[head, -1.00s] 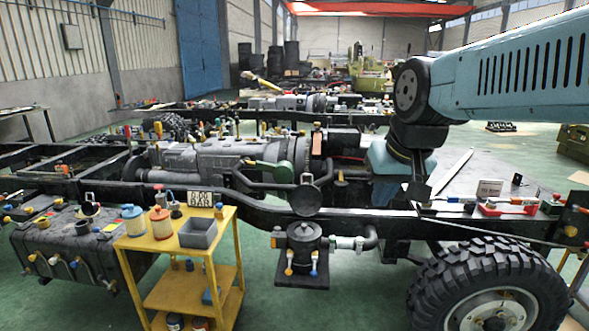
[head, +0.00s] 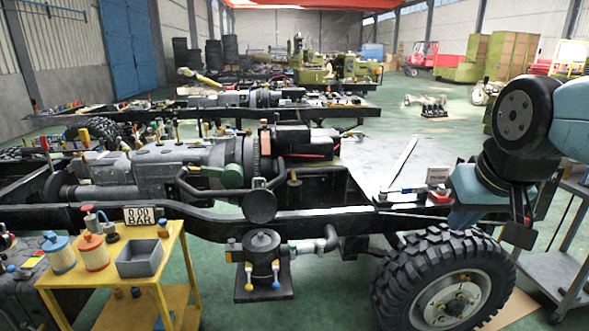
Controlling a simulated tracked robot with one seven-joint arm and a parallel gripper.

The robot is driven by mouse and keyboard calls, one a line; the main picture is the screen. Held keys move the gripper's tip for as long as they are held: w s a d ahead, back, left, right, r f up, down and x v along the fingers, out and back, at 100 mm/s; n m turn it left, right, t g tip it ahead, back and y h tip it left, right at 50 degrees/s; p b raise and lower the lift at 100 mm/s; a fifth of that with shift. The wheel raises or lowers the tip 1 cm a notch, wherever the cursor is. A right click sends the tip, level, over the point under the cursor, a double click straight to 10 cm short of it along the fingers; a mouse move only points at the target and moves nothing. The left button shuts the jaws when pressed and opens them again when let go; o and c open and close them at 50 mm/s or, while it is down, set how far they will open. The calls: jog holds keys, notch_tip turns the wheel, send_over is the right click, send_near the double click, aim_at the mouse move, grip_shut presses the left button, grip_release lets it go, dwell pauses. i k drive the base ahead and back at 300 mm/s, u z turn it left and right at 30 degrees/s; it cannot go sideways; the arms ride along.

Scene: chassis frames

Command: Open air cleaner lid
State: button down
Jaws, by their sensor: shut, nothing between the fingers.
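The air cleaner looks to be the black canister (head: 262,252) on a dark square plate below the chassis rail. Yellow-tipped and blue-tipped clips hang down its front. A round black disc (head: 259,206) stands on edge just above it, in front of the rail; I cannot tell if this is its lid. My gripper (head: 520,234) is at the right, beyond the big tyre's upper right side. It is small and dark here, shut and empty, well apart from the canister.
A black chassis rail (head: 330,222) crosses the view. A large tyre (head: 445,284) stands right of the canister. A yellow cart (head: 172,247) with a grey bin (head: 140,258) and filters stands at left. A grey trolley (head: 556,268) is at far right. Green floor is clear in front.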

aim_at(260, 206)
jog(key=u, duration=0.3)
jog(key=i, duration=0.1)
jog(key=z, duration=1.75)
jog(key=i, duration=1.1)
jog(key=z, duration=0.7)
jog(key=i, duration=0.3)
jog(key=u, duration=3.65)
jog(key=i, duration=1.15)
jog(key=u, duration=0.05)
